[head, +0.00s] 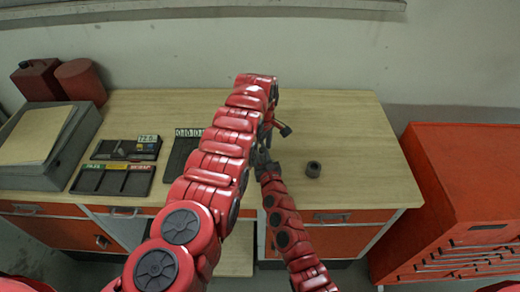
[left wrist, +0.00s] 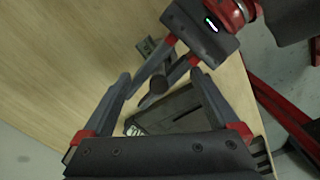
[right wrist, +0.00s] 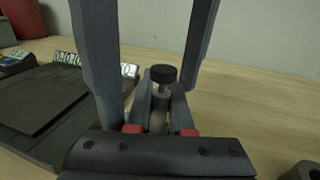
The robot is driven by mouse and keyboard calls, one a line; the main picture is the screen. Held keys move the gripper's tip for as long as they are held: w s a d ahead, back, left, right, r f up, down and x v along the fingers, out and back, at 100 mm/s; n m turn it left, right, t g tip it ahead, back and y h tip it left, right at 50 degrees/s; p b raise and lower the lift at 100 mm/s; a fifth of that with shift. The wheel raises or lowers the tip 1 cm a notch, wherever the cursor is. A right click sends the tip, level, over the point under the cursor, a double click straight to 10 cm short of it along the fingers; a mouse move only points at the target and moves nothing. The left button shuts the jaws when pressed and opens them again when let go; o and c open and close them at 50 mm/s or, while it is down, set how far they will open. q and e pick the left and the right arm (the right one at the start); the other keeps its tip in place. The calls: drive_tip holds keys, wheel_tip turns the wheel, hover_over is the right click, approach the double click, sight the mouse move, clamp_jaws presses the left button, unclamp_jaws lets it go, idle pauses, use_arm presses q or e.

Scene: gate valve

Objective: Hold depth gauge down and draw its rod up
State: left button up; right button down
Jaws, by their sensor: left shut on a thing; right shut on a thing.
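The depth gauge shows in the right wrist view as a dark round knob (right wrist: 163,74) over a grey collar (right wrist: 160,96) and a pale rod, upright. My right gripper (right wrist: 162,92) is shut on the gauge's rod below the knob. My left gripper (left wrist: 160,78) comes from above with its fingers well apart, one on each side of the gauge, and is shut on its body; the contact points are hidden. In the head view my left gripper (head: 263,152) and arms cover the gauge. My right gripper's fingers cross between the left ones in the left wrist view.
A dark tray with number labels (head: 182,152) lies close left of the grippers. More small trays (head: 112,180) and a grey case (head: 42,172) stand further left. A dark ring-shaped part (head: 313,170) sits right of the grippers. The bench's right side (head: 365,160) is clear, beside a red cabinet (head: 470,185).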

use_arm(q)
drive_tip(key=shift+w+d+r, duration=0.15)
drive_tip(key=shift+d+r, duration=0.1)
drive_tip(key=shift+r, duration=0.7)
drive_tip(key=shift+c, duration=0.4)
clamp_jaws()
drive_tip(key=shift+r, duration=0.2)
drive_tip(key=shift+a, duration=0.15)
drive_tip(key=o, duration=0.7)
unclamp_jaws()
